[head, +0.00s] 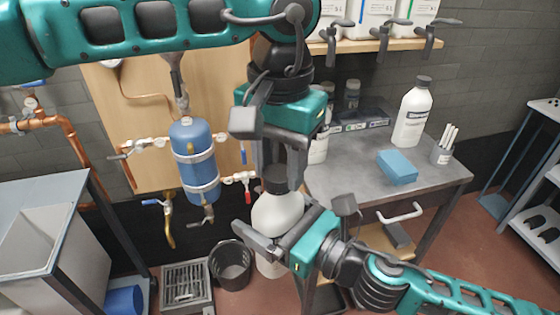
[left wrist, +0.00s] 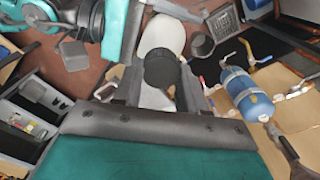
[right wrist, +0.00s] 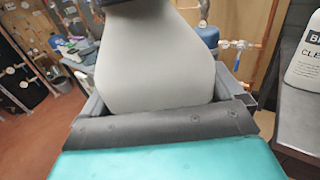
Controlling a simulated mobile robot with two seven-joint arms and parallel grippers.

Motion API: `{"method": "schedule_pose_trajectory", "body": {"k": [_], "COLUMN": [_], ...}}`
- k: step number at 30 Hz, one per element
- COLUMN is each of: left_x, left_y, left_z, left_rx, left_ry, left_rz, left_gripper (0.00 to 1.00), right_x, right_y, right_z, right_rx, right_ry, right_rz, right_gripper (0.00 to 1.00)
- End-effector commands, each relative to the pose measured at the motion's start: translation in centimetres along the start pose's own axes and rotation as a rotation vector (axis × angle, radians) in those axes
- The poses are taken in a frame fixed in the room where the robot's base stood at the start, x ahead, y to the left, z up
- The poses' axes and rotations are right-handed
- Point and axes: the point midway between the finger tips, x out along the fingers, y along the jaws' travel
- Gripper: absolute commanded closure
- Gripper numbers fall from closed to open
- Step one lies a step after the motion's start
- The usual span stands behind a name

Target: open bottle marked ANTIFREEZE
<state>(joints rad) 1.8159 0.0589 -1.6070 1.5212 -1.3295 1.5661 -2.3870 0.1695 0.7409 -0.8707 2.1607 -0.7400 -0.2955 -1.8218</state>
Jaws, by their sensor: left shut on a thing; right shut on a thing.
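A white bottle (head: 278,213) with a black cap (head: 275,180) is held upright in the air in front of the workbench. My right gripper (head: 270,243) is shut on the bottle's body from the lower right; the white body also fills the middle of the right wrist view (right wrist: 155,60). My left gripper (head: 277,170) points down from above and is shut on the black cap, which also shows between its fingers in the left wrist view (left wrist: 161,69). The cap is on the bottle. No marking on the held bottle is readable in these views.
A grey workbench (head: 345,160) on the right carries a white bottle (head: 412,112), a blue sponge (head: 397,167) and a pen cup (head: 442,150). Behind are a blue tank (head: 195,160) and copper pipes. A black bin (head: 231,264) stands on the floor.

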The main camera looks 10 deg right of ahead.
Motion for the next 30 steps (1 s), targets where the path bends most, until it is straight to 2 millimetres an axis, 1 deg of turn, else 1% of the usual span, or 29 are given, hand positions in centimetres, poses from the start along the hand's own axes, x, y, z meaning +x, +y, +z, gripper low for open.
{"method": "schedule_pose_trajectory", "body": {"k": [1,4,8,30], "left_x": [-0.05,-0.06,-0.07,-0.23], "left_y": [0.56,0.62,0.65,0.18], "left_z": [0.05,0.05,0.01,0.03], "left_rx": [0.008,-0.027,-0.194,-1.609], "left_ry": [0.001,0.001,0.0,-0.01], "left_rz": [0.011,0.013,0.015,0.016], "left_gripper": [0.95,0.95,0.95,0.95], "right_x": [0.07,0.07,0.08,0.09], "right_y": [0.05,0.05,0.06,0.3], "right_z": [0.19,0.18,0.18,0.22], "right_rx": [-0.001,-0.001,-0.001,-0.004], "right_ry": [-0.004,-0.004,-0.004,-0.006], "right_rz": [0.002,0.002,0.002,0.008], "right_gripper": [0.91,0.91,0.91,0.91]}}
